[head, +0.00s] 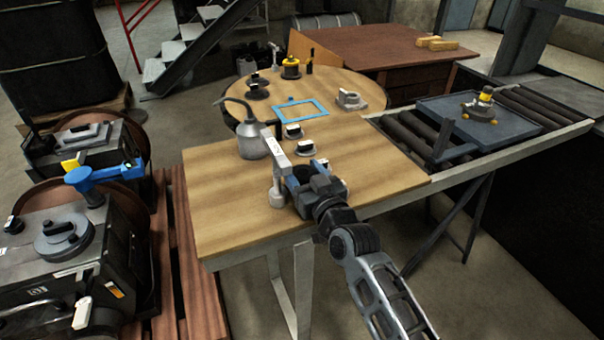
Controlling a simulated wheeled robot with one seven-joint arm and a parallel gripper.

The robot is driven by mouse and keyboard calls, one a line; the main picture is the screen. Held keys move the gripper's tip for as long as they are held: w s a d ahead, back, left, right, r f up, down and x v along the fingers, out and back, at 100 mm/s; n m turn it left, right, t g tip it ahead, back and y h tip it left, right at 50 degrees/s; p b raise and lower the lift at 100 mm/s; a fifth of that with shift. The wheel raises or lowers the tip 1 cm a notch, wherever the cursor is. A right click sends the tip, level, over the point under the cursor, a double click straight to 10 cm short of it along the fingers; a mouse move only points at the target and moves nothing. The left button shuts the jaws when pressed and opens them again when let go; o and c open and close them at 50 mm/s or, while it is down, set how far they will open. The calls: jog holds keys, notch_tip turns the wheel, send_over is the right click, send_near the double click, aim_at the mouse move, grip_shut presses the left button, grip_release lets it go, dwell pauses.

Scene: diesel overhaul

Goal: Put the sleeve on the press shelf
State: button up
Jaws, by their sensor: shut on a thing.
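My gripper (303,186) is over the front part of the wooden table (225,222), reaching in from the lower right. It is shut on what looks to be the sleeve (278,160), a pale grey upright part with small dark marks and a rounded lower end. The jaws hide part of it, and I cannot tell whether its lower end touches the table. A grey piece (344,184) shows partly behind my gripper. I cannot make out which surface is the press shelf.
A grey oil can (250,139) stands close left of the held part. Small dark parts with white tops (305,147) and a blue frame (300,109) lie beyond. A roller conveyor with a dark tray (470,132) is at right. Machines (70,240) stand at left.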

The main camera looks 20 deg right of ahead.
jog(key=shift+f, duration=0.15)
jog(key=o, duration=1.5)
jog(key=shift+c, duration=0.2)
jog(key=shift+s, duration=0.15)
jog(key=s, duration=1.1)
jog(key=shift+s+d, duration=0.25)
jog(key=shift+s, duration=0.1)
jog(key=shift+s, duration=0.1)
